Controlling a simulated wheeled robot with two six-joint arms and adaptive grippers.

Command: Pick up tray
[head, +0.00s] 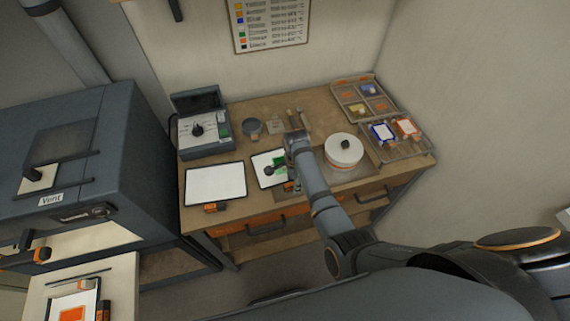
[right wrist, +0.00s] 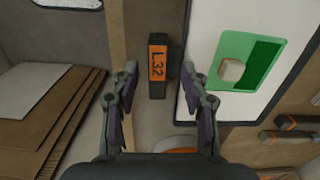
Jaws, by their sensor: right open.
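A white tray (head: 262,158) with a dark rim lies on the workbench; it also fills the upper right of the right wrist view (right wrist: 205,25). A two-tone green piece (right wrist: 245,62) with a small pale block lies on it. An orange-and-black handle marked L32 (right wrist: 158,65) sticks out from the tray's edge. My left gripper is not in view.
A second, bare white tray (head: 215,184) lies to the left. A round white-topped pot (head: 343,150) and a compartment rack (head: 398,148) stand to the right. A grey control box (head: 203,132) is at the back left. A large dark kiln (head: 75,175) stands left of the bench.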

